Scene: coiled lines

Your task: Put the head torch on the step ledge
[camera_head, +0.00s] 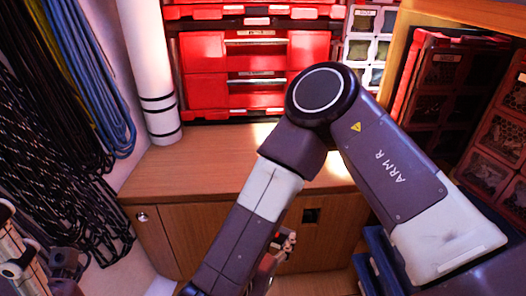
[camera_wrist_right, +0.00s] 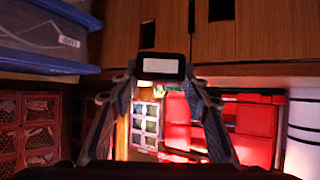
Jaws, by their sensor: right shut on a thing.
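My right gripper (camera_wrist_right: 160,75) is shut on a small dark block with a pale front face, which looks like the head torch (camera_wrist_right: 162,66). The block sits between the two fingertips in the right wrist view, in front of the wooden cabinet doors. In the head view my right arm comes in from the right, bends at a high elbow and runs down to the bottom edge. Its gripper cannot be made out clearly there, and the forearm hides part of the cabinet. I cannot pick out the step ledge for certain.
A wooden bench top (camera_head: 205,160) lies above cabinet doors (camera_head: 207,215). Red drawers (camera_head: 255,60) stand behind it. A white roll (camera_head: 150,70) stands at its left end. Coiled ropes (camera_head: 85,60) hang at left. Blue bins (camera_wrist_right: 40,35) show in the wrist view.

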